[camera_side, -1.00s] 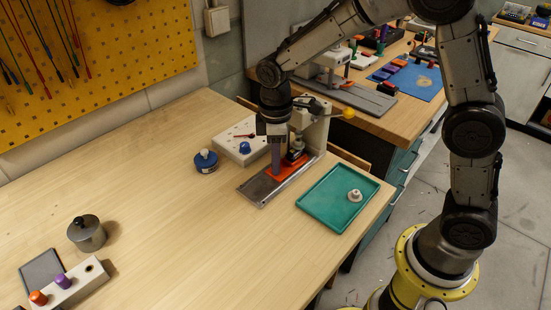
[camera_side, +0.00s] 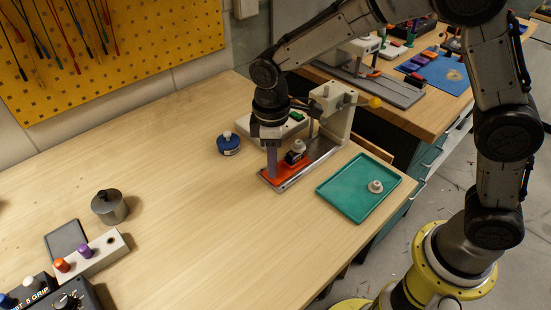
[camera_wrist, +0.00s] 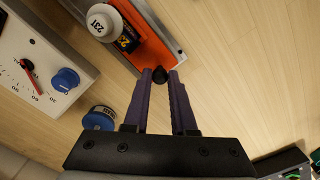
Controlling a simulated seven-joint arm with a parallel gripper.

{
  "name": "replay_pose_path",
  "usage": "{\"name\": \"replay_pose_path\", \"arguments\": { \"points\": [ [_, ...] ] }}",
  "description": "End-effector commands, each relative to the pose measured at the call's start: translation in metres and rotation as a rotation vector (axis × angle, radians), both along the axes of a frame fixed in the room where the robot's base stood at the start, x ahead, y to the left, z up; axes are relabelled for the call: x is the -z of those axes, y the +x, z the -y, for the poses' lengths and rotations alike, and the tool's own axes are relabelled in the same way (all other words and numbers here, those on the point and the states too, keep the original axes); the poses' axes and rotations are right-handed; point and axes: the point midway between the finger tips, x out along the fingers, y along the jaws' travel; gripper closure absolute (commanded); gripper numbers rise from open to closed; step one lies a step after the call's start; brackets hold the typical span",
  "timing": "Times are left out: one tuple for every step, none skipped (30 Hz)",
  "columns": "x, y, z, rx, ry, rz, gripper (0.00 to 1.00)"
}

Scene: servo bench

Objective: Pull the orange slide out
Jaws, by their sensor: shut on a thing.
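A small dark part with a white cap (camera_side: 298,146) rides on the slide; the cap also shows in the wrist view (camera_wrist: 99,23). My gripper (camera_side: 271,172) points down at the slide's near end. The fingers hide part of the slide in the side view.
The beige press frame (camera_side: 338,112) with a yellow-tipped lever stands behind. A teal tray (camera_side: 343,202) with a white part is at right. A blue round container (camera_side: 229,144) and a pale switch box (camera_wrist: 40,65) are left and behind.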

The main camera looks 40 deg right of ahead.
Motion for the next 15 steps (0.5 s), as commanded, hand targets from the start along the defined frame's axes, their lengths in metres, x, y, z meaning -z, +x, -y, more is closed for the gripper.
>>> {"name": "replay_pose_path", "arguments": {
  "points": [
    [-0.0007,0.0009,-0.0066,-0.001,0.014,0.007,0.7],
    [-0.0006,0.0009,-0.0067,-0.001,0.014,0.007,0.65],
    [-0.0006,0.0009,-0.0065,-0.001,0.013,0.006,0.58],
    [-0.0006,0.0008,-0.0062,-0.001,0.013,0.007,0.52],
    [-0.0005,0.0008,-0.0059,-0.001,0.012,0.006,0.47],
    [-0.0005,0.0006,-0.0054,-0.001,0.011,0.006,0.46],
    [-0.0004,0.0006,-0.0052,-0.001,0.011,0.005,0.46],
    [-0.0004,0.0006,-0.005,-0.001,0.011,0.005,0.46],
    [-0.0003,0.0004,-0.0047,-0.001,0.01,0.004,0.46],
    [-0.0003,0.0004,-0.0045,-0.001,0.01,0.004,0.46],
    [-0.0003,0.0004,-0.0043,-0.001,0.009,0.004,0.46],
    [-0.0003,0.0003,-0.0041,-0.001,0.009,0.004,0.46],
    [-0.0003,0.0003,-0.004,-0.001,0.009,0.004,0.46],
    [-0.0007,0.0003,-0.0038,-0.001,0.009,0.004,0.46],
    [-0.0018,0.0004,-0.0038,-0.001,0.008,0.004,0.46]
  ]
}}
